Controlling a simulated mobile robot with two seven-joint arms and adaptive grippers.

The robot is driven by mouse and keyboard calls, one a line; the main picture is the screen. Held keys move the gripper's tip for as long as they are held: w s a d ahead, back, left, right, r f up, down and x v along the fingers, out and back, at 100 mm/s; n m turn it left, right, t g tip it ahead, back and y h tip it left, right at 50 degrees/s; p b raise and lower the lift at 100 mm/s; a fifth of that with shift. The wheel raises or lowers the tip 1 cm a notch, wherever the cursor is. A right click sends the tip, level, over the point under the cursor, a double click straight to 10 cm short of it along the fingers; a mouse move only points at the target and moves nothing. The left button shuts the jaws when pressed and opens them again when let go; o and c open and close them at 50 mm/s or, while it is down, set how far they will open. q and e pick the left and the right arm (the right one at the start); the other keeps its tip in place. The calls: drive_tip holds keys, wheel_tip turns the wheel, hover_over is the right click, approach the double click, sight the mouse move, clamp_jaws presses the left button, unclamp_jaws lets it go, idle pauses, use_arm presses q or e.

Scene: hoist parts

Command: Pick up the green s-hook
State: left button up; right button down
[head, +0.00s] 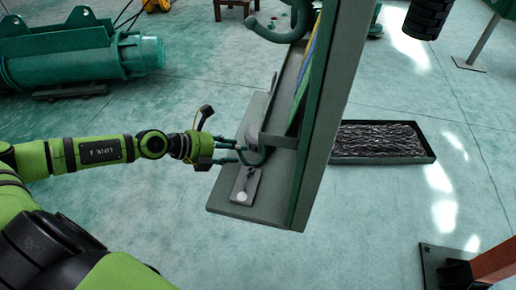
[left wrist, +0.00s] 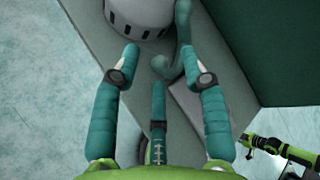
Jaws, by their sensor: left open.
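The green s-hook (head: 258,153) stands on the grey shelf at the foot of the tall stand in the head view. In the left wrist view the s-hook (left wrist: 183,42) shows as a teal curved rod, its curled end lying between the fingertips. My left gripper (head: 229,152) is open, its teal fingers reaching the hook from the left. In the left wrist view the left gripper (left wrist: 160,62) has fingers spread to both sides of the curl, with no clear grip. A green and black arm part at the lower right of that view may be my right arm; its jaws are unclear.
The tall grey-green stand (head: 335,85) rises just right of the hook. A small plate (head: 245,186) lies on the shelf (head: 222,190). A slotted light-grey cylinder (left wrist: 138,14) is close ahead of the fingers. A large teal hook (head: 276,32) is higher up. A chain tray (head: 378,158) lies behind.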

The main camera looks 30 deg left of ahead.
use_arm(q)
drive_tip(key=shift+w+d, duration=0.1)
clamp_jaws()
wheel_tip(320, 180, up, 10)
idle(0.7)
